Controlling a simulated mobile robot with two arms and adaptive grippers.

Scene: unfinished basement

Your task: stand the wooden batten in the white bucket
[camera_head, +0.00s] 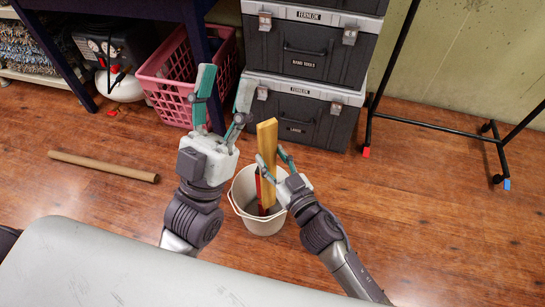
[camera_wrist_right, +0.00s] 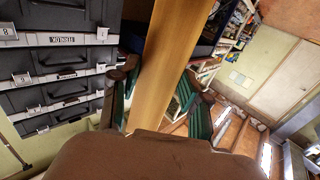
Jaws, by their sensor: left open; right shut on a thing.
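The wooden batten (camera_head: 267,140) is a pale yellow plank, close to upright. Its lower part shows inside the white bucket (camera_head: 244,218), which stands on the floor; I cannot tell whether its end touches the bottom. A narrow red thing (camera_head: 259,192) is also in the bucket, beside the batten. My right gripper (camera_head: 275,162) is shut on the batten above the rim. In the right wrist view the batten (camera_wrist_right: 172,50) runs between the two fingers. My left gripper (camera_head: 225,82) is open and empty, its fingers pointing up, left of the batten.
Stacked dark toolboxes (camera_head: 305,108) stand behind the bucket. A pink basket (camera_head: 170,88) is at the back left, by a dark table leg. A brown tube (camera_head: 103,166) lies on the floor at left. A black rack (camera_head: 430,124) stands at right. Floor right of the bucket is clear.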

